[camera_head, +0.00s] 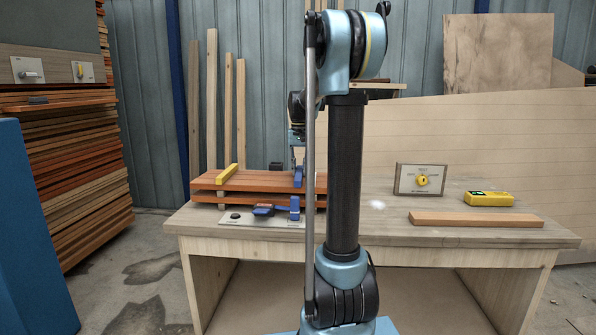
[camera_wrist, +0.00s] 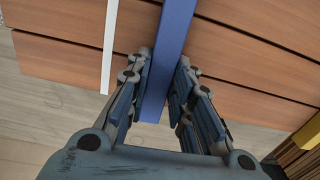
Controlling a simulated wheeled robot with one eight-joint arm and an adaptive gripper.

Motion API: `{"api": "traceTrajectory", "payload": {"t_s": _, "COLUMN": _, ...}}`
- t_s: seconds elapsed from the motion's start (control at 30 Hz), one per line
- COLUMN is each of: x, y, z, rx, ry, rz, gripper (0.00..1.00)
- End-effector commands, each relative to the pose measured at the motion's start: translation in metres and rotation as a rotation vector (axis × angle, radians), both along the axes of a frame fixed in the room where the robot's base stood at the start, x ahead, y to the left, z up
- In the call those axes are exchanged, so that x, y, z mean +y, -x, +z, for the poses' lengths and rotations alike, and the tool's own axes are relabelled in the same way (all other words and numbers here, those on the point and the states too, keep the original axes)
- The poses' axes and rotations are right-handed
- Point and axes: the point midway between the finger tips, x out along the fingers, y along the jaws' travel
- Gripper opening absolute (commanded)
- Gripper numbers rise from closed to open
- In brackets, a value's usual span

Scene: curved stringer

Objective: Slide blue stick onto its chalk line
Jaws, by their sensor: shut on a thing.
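The blue stick (camera_wrist: 174,45) runs up the wrist view across the reddish wooden boards (camera_wrist: 60,65). My gripper (camera_wrist: 166,62) is shut on it, one finger on each side, near its lower end. A white chalk line (camera_wrist: 109,45) crosses the boards to the left of the stick, apart from it and nearly parallel. In the head view a blue piece (camera_head: 298,176) shows at the right part of the stacked boards (camera_head: 260,181); my arm hides much of that area and the chalk line is not visible there.
A yellow stick (camera_head: 227,174) lies across the boards' left part. On the bench (camera_head: 360,225) are a dial panel (camera_head: 421,180), a yellow device (camera_head: 489,199) and a loose plank (camera_head: 476,219) at right.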

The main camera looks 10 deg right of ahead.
Motion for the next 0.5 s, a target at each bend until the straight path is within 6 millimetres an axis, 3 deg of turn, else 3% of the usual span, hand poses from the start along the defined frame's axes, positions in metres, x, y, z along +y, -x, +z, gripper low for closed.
{"api": "traceTrajectory", "payload": {"t_s": 0.5, "x": -0.025, "y": 0.007, "z": 0.000, "rx": 0.000, "ry": 0.000, "rz": -0.018, "gripper": 0.00}}
